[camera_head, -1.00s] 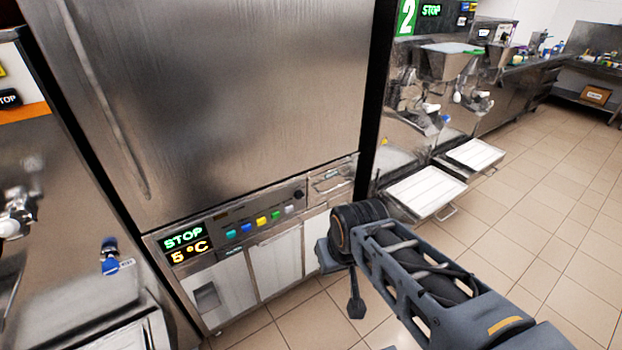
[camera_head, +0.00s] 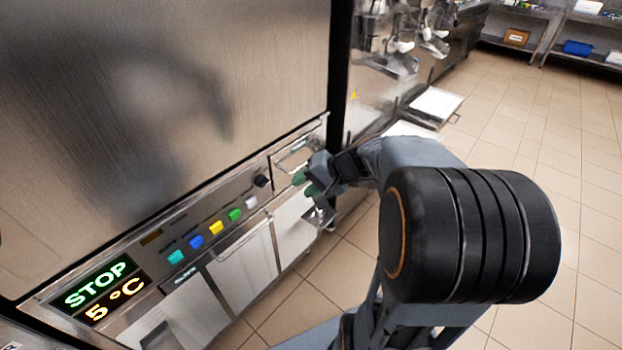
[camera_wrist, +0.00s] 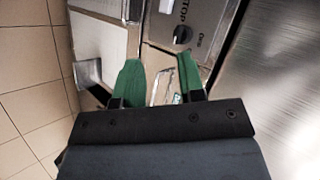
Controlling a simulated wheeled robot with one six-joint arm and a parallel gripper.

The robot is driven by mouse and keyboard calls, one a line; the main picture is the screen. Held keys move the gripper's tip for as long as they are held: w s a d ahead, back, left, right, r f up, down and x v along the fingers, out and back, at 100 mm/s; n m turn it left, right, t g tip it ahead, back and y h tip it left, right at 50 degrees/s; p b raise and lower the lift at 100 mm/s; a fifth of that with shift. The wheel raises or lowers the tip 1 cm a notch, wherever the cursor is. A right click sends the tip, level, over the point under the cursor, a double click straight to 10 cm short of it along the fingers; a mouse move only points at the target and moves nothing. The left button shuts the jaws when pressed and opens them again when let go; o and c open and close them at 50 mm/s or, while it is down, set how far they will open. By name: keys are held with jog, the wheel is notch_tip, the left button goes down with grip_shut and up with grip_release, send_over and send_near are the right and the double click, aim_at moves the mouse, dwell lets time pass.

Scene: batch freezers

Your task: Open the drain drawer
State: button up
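The drain drawer (camera_head: 292,160) is a small metal front with a bar handle, right of the knob on the freezer's control panel. It looks flush with the panel. In the wrist view part of its front (camera_wrist: 168,84) shows between my fingers. My gripper (camera_head: 304,181) has green fingertips and is at the drawer's lower edge in the head view. In the wrist view my gripper (camera_wrist: 160,76) is open, its two fingers apart on either side of the drawer's front. I cannot tell whether they touch the handle. My fingers and gripper body hide part of the drawer.
The control panel has a black knob (camera_head: 262,181), coloured buttons (camera_head: 216,227) and a STOP 5 °C display (camera_head: 98,290). White lower doors (camera_head: 241,268) are below. A small metal box (camera_head: 321,214) juts out under my gripper. Trays (camera_head: 436,105) stick out at the right. Tiled floor is clear.

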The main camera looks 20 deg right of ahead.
jog(key=w+d+f+m+t+h+b, duration=0.1)
jog(key=w+d+f+m+t+b, duration=0.25)
jog(key=d, duration=0.35)
jog(key=w+d+f+m+t+b, duration=0.3)
jog(key=w+d+f+t, duration=0.15)
jog(key=d, duration=0.35)
jog(key=x, duration=1.2)
jog(key=shift+w+a+r+b, duration=0.2)
jog(key=shift+a+r+b, duration=0.05)
jog(key=shift+b, duration=0.15)
grip_shut()
